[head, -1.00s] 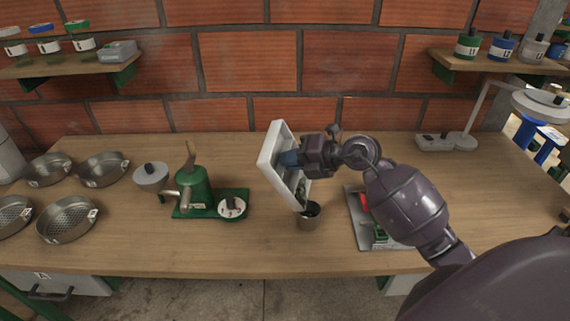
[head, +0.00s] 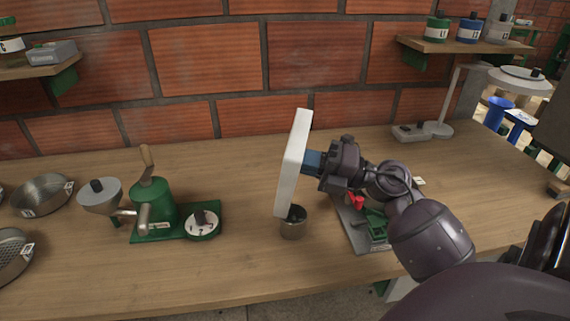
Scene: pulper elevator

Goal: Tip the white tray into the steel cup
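The white tray (head: 293,165) is held on edge, tilted nearly vertical, above the steel cup. Its back or side faces the camera, so its inside is hidden. The steel cup (head: 292,228) stands upright on the table, directly under the tray's lower end. Dark matter shows at the cup's mouth, but I cannot tell what it is. My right gripper (head: 313,163) is shut on the tray's right side, with its blue fingertips against it. My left gripper is not in view.
A green pulper (head: 152,209) with a crank and a round dial stands left of the cup. A grey board (head: 362,236) with red and green parts lies to the right, partly behind my arm. Steel pans (head: 42,196) sit at far left. A lamp (head: 446,105) stands back right.

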